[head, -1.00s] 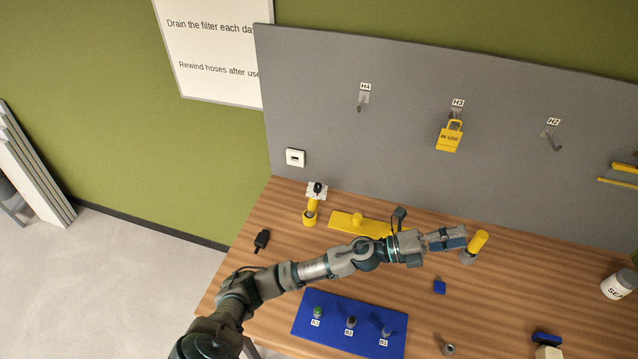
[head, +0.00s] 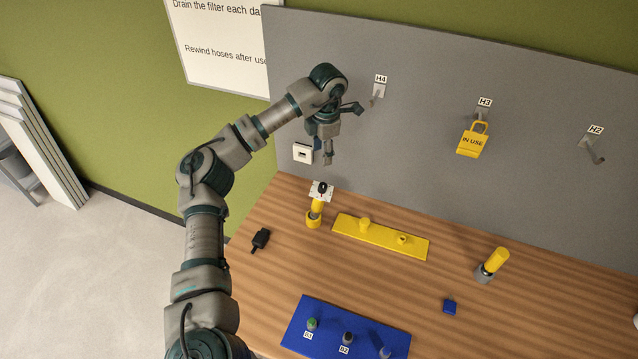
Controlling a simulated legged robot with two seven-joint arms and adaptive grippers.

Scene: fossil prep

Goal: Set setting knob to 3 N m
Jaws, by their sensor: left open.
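The setting knob (head: 322,187) looks like a small black knob on a white square dial plate, on top of a yellow post (head: 314,213) at the table's back left. The dial marks are too small to read, so I cannot tell its setting. My left gripper (head: 328,160) points down just above and behind the knob in the picture, in front of the grey panel. It is open, holds nothing I can see and appears apart from the knob. My right gripper is not in view.
A yellow board (head: 380,238) with pegs lies right of the post. A black plug-like object (head: 261,239) lies left. A blue board (head: 320,339) with labelled knobs is in front. The grey panel (head: 420,110) rises behind.

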